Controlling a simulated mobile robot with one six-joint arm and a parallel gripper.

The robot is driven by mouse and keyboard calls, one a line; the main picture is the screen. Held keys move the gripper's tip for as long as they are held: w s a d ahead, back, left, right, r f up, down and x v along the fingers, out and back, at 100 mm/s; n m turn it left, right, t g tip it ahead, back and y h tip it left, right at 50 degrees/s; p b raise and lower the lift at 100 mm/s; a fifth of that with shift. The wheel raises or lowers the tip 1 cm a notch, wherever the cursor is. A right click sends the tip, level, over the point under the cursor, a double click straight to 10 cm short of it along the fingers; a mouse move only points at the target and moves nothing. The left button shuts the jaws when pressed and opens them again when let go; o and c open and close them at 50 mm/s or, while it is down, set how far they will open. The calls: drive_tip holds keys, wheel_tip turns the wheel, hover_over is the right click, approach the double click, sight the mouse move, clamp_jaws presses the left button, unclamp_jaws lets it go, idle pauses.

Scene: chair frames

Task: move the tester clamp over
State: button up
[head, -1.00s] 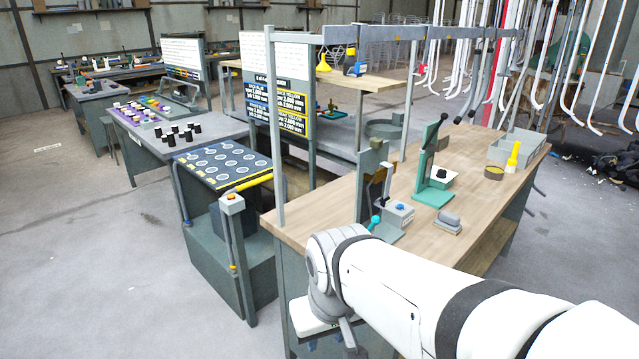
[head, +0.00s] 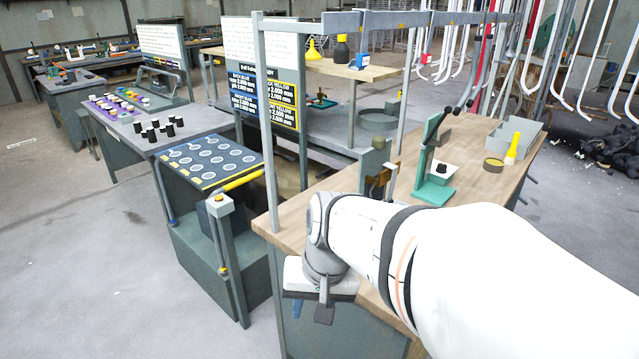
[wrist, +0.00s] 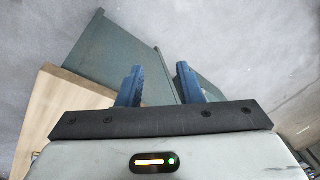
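I cannot tell for sure which part is the tester clamp. On the wooden workbench (head: 470,150) a grey upright fixture (head: 374,166) with a brown part shows just behind my arm, which hides its lower part. A green lever stand (head: 434,190) with a black handle and a small white box stands further back on the bench. My gripper (head: 311,310) points down off the bench's near left corner, away from both. In the wrist view my gripper (wrist: 158,85) has its two blue fingers apart, with nothing between them.
A grey table with a dark panel of round discs (head: 210,160) stands left, with a yellow bar and a post with an orange button (head: 219,201). The floor at left is clear.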

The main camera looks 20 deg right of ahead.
drive_tip(key=w+d+r+m+t+y+p, duration=0.15)
drive_tip(key=w+d+m+t, duration=0.25)
drive_tip(key=d+m, duration=1)
drive_tip(key=w+d+r+m+t+y+p, duration=0.1)
drive_tip(key=w+d+r+m+t+p, duration=0.2)
drive_tip(key=d+m, duration=1.05)
drive_tip(key=w+a+f+t+b, duration=0.1)
drive_tip(key=w+a+f+b, duration=0.1)
drive_tip(key=w+f+b, duration=0.2)
drive_tip(key=x, duration=0.3)
drive_tip(key=shift+f+b, duration=0.15)
drive_tip(key=shift+b, duration=0.15)
drive_tip(key=shift+w+d+n, duration=0.15)
drive_tip(key=shift+n, duration=0.1)
drive_tip(key=shift+c, duration=0.4)
drive_tip(key=c, duration=0.4)
